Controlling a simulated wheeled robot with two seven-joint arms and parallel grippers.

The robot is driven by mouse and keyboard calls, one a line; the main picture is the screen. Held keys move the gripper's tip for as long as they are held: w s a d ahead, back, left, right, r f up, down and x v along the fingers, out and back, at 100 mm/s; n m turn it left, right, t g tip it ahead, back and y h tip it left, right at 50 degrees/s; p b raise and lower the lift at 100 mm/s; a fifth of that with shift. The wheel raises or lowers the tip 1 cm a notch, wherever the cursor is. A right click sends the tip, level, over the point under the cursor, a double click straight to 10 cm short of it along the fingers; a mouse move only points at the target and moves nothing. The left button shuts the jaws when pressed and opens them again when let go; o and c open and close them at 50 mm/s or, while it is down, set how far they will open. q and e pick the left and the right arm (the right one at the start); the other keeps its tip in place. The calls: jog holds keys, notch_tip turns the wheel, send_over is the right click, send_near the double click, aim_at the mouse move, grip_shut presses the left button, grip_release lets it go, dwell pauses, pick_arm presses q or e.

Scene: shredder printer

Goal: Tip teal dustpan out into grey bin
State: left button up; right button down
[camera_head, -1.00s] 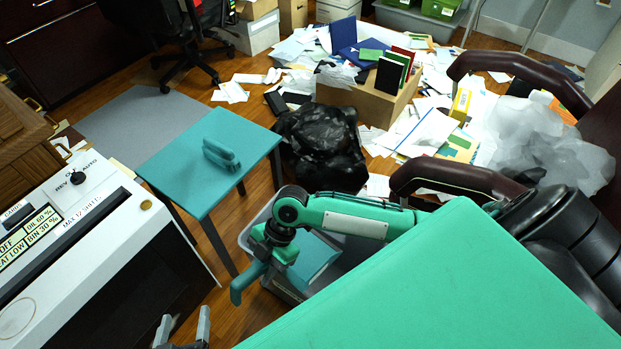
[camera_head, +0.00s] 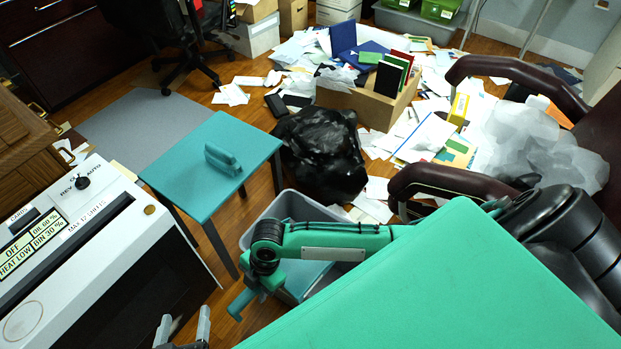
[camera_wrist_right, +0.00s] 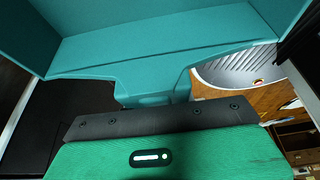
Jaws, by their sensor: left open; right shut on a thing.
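The teal dustpan (camera_head: 307,277) is held by my right gripper (camera_head: 258,283), partly hidden under my green forearm. In the right wrist view the dustpan (camera_wrist_right: 170,42) spans the upper part, its neck running down to my right gripper (camera_wrist_right: 158,108), which is shut on it. The grey bin (camera_head: 254,222) stands on the floor beneath my right forearm; its back rim shows, and the dustpan appears over it. I cannot tell what the dustpan or bin holds. My left gripper (camera_head: 184,326) is open and empty at the bottom edge, beside the shredder.
A teal table (camera_head: 200,185) with a small teal object (camera_head: 222,160) on it stands left of the bin. A black bag (camera_head: 320,155) lies behind the bin. The white shredder (camera_head: 75,245) fills the lower left. Papers and a cardboard box (camera_head: 375,108) cover the floor behind.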

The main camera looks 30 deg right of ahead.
jog(key=shift+r+p, duration=3.1)
jog(key=shift+p, duration=0.4)
jog(key=shift+f, duration=0.1)
